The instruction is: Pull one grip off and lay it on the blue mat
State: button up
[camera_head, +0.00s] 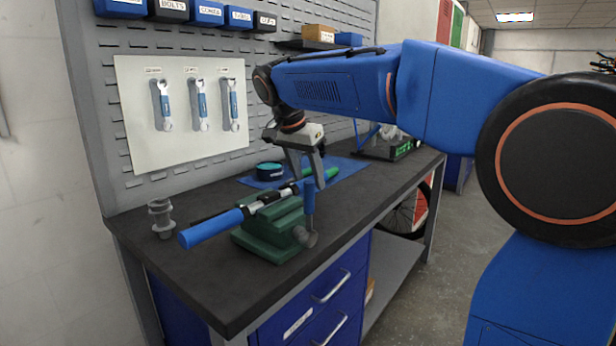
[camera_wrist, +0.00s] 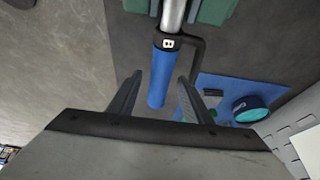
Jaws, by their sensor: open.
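A handlebar is clamped in a green vise (camera_head: 270,228) on the dark bench. A blue grip (camera_head: 210,228) covers its near left end. In the wrist view another blue grip (camera_wrist: 160,78) sits on the bar end, with a black lever beside it. My gripper (camera_head: 309,182) is over the far side of the vise. In the wrist view its open fingers (camera_wrist: 157,98) lie one on each side of this grip, with gaps visible. The blue mat (camera_head: 350,164) lies flat behind the vise; it also shows at right in the wrist view (camera_wrist: 268,92).
A round teal-topped tin (camera_head: 270,171) stands on the mat, and a green piece (camera_head: 333,173) shows near my fingers. A grey stepped part (camera_head: 161,218) stands at the bench's left. Wrenches (camera_head: 200,104) hang on the back panel. The bench's front edge borders open floor.

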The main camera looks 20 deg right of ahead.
grip_shut()
jog(key=shift+w, duration=0.1)
jog(key=shift+w+d, duration=0.4)
jog(key=shift+d, duration=0.3)
jog(key=shift+w+d, duration=0.2)
jog(key=shift+d, duration=0.05)
jog(key=shift+w+d, duration=0.45)
jog(key=shift+d, duration=0.1)
jog(key=shift+w+d, duration=0.65)
jog(key=shift+d, duration=0.3)
jog(key=shift+w+d, duration=0.2)
jog(key=shift+d, duration=0.1)
jog(key=shift+w+d, duration=0.45)
jog(key=shift+d, duration=0.1)
